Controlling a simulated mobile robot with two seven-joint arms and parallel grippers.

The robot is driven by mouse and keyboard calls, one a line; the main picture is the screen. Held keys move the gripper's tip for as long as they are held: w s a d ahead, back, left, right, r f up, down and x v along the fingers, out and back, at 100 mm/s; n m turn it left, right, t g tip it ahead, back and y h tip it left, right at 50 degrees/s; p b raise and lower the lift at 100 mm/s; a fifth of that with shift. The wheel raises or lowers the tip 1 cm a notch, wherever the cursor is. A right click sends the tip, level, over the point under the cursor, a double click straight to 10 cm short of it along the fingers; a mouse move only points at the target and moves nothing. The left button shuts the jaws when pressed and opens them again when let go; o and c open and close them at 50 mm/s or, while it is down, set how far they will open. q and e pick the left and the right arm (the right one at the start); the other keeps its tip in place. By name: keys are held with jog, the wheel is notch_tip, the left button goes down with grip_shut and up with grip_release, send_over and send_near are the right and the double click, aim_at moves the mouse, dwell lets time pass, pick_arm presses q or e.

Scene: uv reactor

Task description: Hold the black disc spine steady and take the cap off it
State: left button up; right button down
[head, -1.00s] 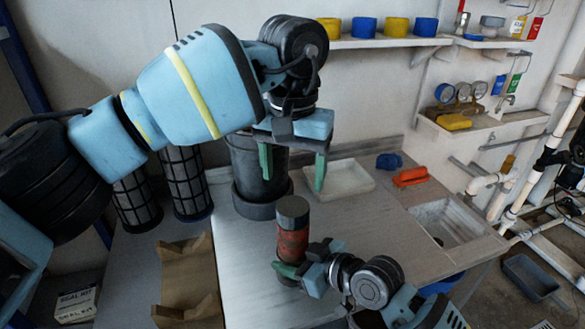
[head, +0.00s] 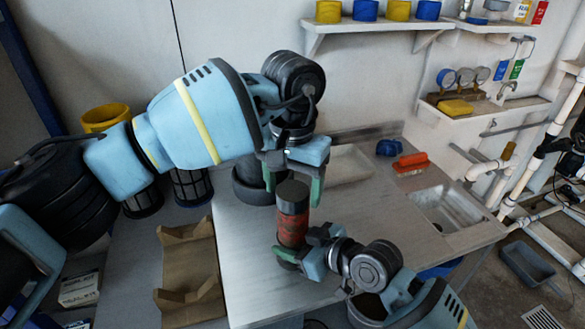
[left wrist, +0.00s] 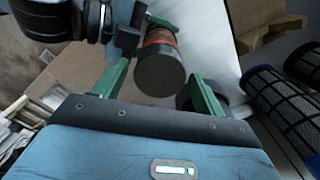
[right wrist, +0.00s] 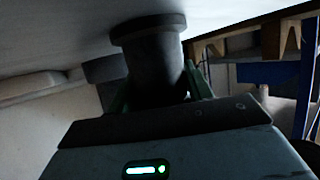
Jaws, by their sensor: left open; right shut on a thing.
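The disc spine (head: 292,228) stands upright on the bench, with a red-brown body and a dark grey cap (head: 293,189) on top. My right gripper (head: 288,254) is shut on the spine low down, near its base. In the right wrist view the spine's dark lower part and flanged base (right wrist: 148,40) show between the green fingers. My left gripper (head: 294,183) is open above, pointing down, its fingers on either side of the cap at about its height. In the left wrist view the cap's round end (left wrist: 160,73) lies between the open fingers; contact is not visible.
A dark round vessel (head: 253,192) stands just behind the left gripper. A brown cradle (head: 189,270) lies left of the spine. A red-orange brush-like block (head: 411,160), a blue item (head: 389,147) and a sink (head: 448,208) are at the right. The bench between is clear.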

pick_arm(q)
jog(key=shift+f, duration=0.55)
pick_arm(e)
jog(key=shift+r, duration=0.1)
